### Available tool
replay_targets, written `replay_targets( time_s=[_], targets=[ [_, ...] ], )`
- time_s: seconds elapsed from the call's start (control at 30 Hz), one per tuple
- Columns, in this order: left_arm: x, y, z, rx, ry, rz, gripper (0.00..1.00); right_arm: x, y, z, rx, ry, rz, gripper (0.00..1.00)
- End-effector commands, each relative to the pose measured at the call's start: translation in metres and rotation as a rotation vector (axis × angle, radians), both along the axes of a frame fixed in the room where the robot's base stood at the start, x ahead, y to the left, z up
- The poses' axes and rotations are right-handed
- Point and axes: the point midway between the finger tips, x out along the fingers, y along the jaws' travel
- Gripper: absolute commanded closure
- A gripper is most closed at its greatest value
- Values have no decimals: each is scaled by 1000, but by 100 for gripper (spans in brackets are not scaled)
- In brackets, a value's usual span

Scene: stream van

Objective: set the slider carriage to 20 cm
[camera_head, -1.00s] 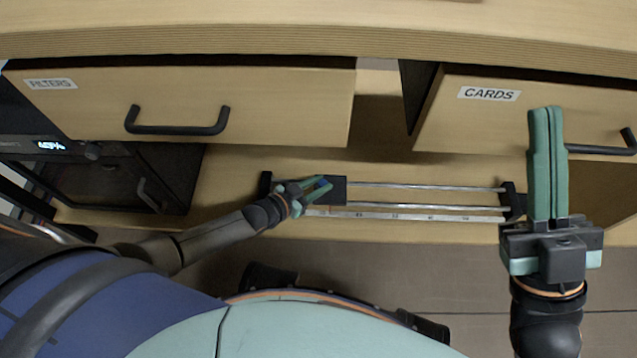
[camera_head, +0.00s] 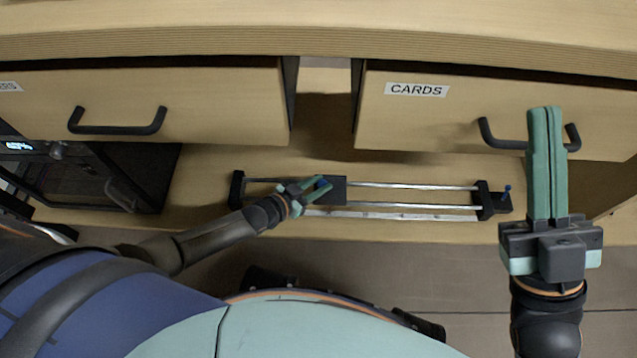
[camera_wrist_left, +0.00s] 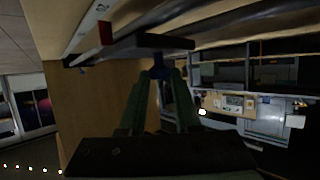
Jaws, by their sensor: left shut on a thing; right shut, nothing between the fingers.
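The slider has two metal rails (camera_head: 410,186) between dark end blocks, with a pale scale strip (camera_head: 400,216) along its front edge. Its dark carriage (camera_head: 336,190) sits left of the middle of the rails. My left gripper (camera_head: 320,186) is shut on the carriage's blue knob (camera_wrist_left: 158,68), which shows between the green fingers in the left wrist view. A red pointer (camera_wrist_left: 105,33) stands against the scale there. The scale's numbers are too small to read. My right gripper (camera_head: 546,112) is shut and empty, raised in front of the right drawer.
The CARDS drawer (camera_head: 430,115) and the left drawer (camera_head: 200,100) stick out above the slider. A blue-topped knob (camera_head: 507,190) stands at the slider's right end block. A dark cabinet (camera_head: 130,180) is at the left. The rails right of the carriage are clear.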

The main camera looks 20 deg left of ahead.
Motion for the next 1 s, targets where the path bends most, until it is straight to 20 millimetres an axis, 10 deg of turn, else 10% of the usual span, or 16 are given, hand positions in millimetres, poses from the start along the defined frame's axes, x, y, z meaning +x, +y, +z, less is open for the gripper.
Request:
replay_targets(
  time_s=[0.3,0.33,0.6,1.0],
  targets=[
    [-1,0,-1,1,2,-1,100,0,0,0,2,-1,-1,100],
    [-1,0,-1,1,2,-1,67,0,0,0,2,-1,-1,100],
    [0,0,0,0,1,0,39,0,0,1,5,-1,-2,100],
    [-13,7,8,1,3,0,39,0,-1,13,12,1,1,100]
  ],
)
